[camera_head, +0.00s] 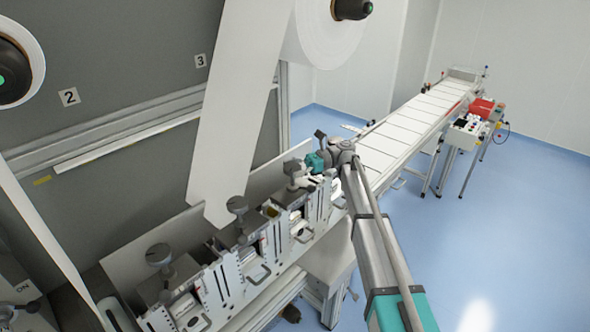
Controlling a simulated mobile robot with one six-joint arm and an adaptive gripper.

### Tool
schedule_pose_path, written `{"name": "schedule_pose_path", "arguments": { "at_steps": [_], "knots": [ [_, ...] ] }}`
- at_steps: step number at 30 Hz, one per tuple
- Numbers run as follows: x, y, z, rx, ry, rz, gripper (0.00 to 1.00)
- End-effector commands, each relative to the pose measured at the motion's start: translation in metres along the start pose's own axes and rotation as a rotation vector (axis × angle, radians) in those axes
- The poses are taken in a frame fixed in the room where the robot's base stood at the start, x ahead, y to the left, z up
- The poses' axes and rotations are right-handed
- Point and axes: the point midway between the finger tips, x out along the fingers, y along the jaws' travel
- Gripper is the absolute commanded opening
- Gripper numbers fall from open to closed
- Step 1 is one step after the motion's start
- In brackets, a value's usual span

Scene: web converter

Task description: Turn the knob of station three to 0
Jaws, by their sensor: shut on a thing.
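A row of station units stands along the machine's front. A dark knob (160,255) tops the nearest unit and another dark knob (237,205) tops the middle unit. The third unit's knob (293,168) is at the far end of the row, partly covered by my gripper. My gripper (303,177), small and with a teal part, is at this knob and shut on it. My arm reaches in from the lower right. The knob's pointer and scale are too small to read.
Signs 2 (69,97) and 3 (200,60) are on the grey back panel. A white web (235,120) hangs from a roll (325,35) just left of my gripper. A conveyor (410,125) runs to the back right. The blue floor (500,220) at right is clear.

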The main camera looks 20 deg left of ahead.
Motion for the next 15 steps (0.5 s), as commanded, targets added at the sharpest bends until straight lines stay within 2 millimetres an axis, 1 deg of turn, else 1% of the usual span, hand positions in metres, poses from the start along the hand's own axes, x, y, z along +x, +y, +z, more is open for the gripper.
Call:
{"name": "schedule_pose_path", "arguments": {
  "at_steps": [1,5,6,8,9,15],
  "knots": [
    [0.0024,0.0029,-0.0014,0.003,0.005,0.007,0.3],
    [0.0022,0.003,-0.0014,0.003,0.005,0.006,0.3],
    [0.0022,0.0031,-0.0014,0.003,0.005,0.006,0.85],
    [0.0019,0.0029,-0.0013,0.003,0.004,0.005,0.96],
    [0.0017,0.0027,-0.0012,0.003,0.004,0.004,1.0],
    [0.0004,0.0016,-0.0007,0.002,0.002,0.001,1.0]
  ]
}}
